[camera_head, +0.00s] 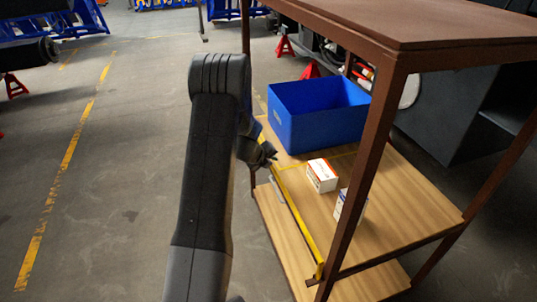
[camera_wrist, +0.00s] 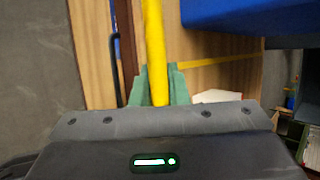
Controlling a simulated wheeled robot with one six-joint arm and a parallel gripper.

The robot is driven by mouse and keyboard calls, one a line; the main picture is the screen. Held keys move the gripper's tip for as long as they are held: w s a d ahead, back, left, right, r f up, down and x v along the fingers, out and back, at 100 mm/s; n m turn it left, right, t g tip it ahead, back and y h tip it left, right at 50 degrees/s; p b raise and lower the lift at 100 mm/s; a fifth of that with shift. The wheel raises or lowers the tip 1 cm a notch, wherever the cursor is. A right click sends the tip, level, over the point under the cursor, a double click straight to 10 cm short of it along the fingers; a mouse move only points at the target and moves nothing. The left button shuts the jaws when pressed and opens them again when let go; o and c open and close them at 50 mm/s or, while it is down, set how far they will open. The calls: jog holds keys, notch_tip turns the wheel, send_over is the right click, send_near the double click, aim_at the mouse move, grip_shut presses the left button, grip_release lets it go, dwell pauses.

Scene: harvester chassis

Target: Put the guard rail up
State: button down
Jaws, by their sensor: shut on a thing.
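The guard rail (camera_head: 295,213) is a thin yellow bar along the left, open side of the brown rack's wooden shelf. Its near end is by the front post, close to a yellow piece at the shelf's corner. My gripper (camera_head: 268,156) is at the far part of the rail, partly hidden behind my arm. In the wrist view the yellow rail (camera_wrist: 154,45) runs down between the green fingertips (camera_wrist: 158,88), which are shut on it. The rail's far end is mostly hidden by my arm. I cannot tell its exact height above the shelf.
The shelf (camera_head: 400,215) holds a blue bin (camera_head: 325,125), an orange-white box (camera_head: 321,176) and another small box (camera_head: 345,205). Yellow tape crosses the shelf. The rack's front post (camera_head: 362,170) and brown top (camera_head: 420,25) stand close right.

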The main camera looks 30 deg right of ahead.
jog(key=shift+s+d+f+p, duration=0.15)
jog(key=shift+d+p, duration=0.05)
jog(key=shift+p, duration=0.2)
jog(key=c, duration=1.4)
grip_release()
jog(key=v, duration=1.3)
jog(key=shift+a+r, duration=0.2)
jog(key=shift+r, duration=0.1)
jog(key=x, duration=1.3)
jog(key=shift+d+f, duration=0.25)
